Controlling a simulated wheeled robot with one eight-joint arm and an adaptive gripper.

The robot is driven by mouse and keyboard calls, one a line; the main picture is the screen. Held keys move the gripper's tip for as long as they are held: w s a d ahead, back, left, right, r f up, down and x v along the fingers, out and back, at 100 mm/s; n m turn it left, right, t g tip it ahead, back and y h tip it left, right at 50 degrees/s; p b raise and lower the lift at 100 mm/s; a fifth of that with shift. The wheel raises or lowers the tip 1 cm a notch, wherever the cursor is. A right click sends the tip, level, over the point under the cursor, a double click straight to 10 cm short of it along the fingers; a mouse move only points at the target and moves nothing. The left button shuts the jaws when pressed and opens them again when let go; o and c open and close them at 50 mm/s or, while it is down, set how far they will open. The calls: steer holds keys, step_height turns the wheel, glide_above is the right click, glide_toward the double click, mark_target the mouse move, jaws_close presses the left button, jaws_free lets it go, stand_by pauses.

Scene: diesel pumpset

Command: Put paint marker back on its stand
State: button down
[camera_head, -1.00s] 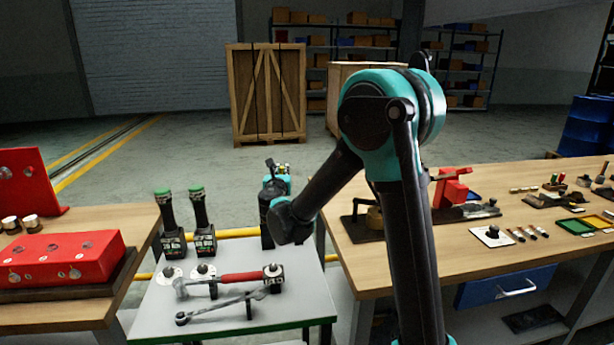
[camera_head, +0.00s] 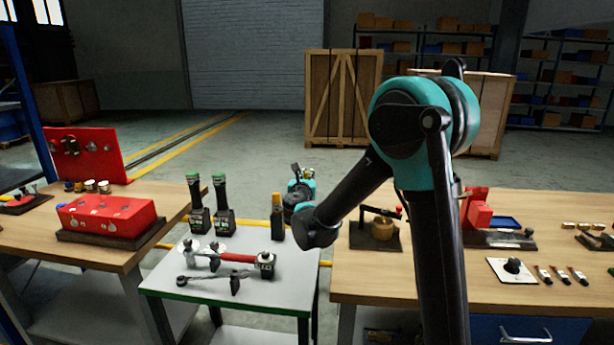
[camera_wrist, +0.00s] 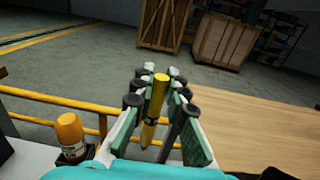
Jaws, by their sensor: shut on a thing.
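The paint marker, a slim yellow rod with a dark band (camera_wrist: 155,95), stands roughly upright between the fingers of my gripper (camera_wrist: 158,100) in the wrist view. The fingers are shut on it. In the head view, my teal gripper (camera_head: 302,180) shows behind my dark forearm, beyond the back right of the grey table; the marker cannot be made out there. I cannot tell which object is the marker's stand.
The grey table (camera_head: 190,290) holds a red-handled hammer (camera_head: 238,258), a wrench (camera_head: 210,278), two green-topped tools (camera_head: 222,210) and an orange-topped item (camera_head: 277,205), also in the wrist view (camera_wrist: 70,130). A yellow rail (camera_wrist: 60,100) runs near my gripper. A wooden bench (camera_head: 400,285) stands right.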

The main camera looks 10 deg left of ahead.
steer(key=shift+h, duration=0.3)
steer(key=shift+f, duration=0.2)
step_height(320, 180, down, 13)
steer(key=shift+r, duration=0.2)
stand_by(0.6)
steer(key=shift+f, duration=0.95)
stand_by(1.2)
steer(key=c, duration=1.5)
jaws_free()
steer(key=shift+o, duration=0.2)
steer(key=shift+r, duration=0.1)
step_height(320, 180, up, 10)
steer(key=shift+f, duration=0.1)
